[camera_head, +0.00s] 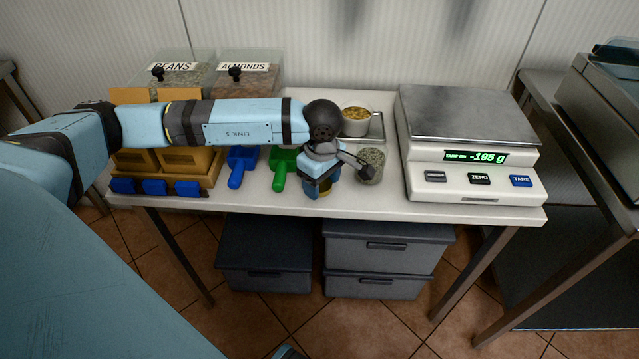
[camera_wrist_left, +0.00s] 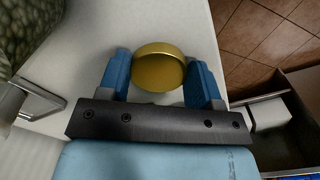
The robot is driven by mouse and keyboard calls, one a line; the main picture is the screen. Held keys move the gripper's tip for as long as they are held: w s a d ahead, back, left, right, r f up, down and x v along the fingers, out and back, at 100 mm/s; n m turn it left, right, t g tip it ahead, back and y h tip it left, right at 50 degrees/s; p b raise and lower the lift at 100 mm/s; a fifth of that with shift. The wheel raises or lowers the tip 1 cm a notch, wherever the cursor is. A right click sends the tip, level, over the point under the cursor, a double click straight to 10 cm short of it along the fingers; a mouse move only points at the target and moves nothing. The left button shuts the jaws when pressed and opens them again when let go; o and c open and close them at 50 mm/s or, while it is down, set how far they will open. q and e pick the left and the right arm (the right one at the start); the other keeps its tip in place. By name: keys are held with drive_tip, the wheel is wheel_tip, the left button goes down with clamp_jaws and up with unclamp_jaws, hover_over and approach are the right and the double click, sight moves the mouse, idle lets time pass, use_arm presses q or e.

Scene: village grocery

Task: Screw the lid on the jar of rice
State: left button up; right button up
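The jar of rice (camera_head: 371,167) stands upright on the white table, left of the scale, with its speckled contents showing at the top. Part of a grain-filled container, seemingly this jar (camera_wrist_left: 22,35), fills the upper left corner of the left wrist view. The gold lid (camera_wrist_left: 160,70) is between the blue fingers of my left gripper (camera_wrist_left: 158,75), with no clear gap at either side. My right gripper is out of view.
A scale (camera_head: 470,158) reading -195 g fills the table's right side. A white cup (camera_head: 356,120) stands on a metal tray behind the jar. Green (camera_head: 283,168) and blue (camera_head: 240,168) scoops lie to the left, beside wooden bins. Bean and almond containers stand behind.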

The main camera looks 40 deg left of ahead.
use_arm(q)
drive_tip(key=shift+r, duration=0.1)
drive_tip(key=shift+r, duration=0.55)
wheel_tip(320, 180, up, 19)
drive_tip(key=p, duration=0.3)
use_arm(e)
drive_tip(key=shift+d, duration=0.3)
use_arm(q)
drive_tip(key=shift+f, duration=0.15)
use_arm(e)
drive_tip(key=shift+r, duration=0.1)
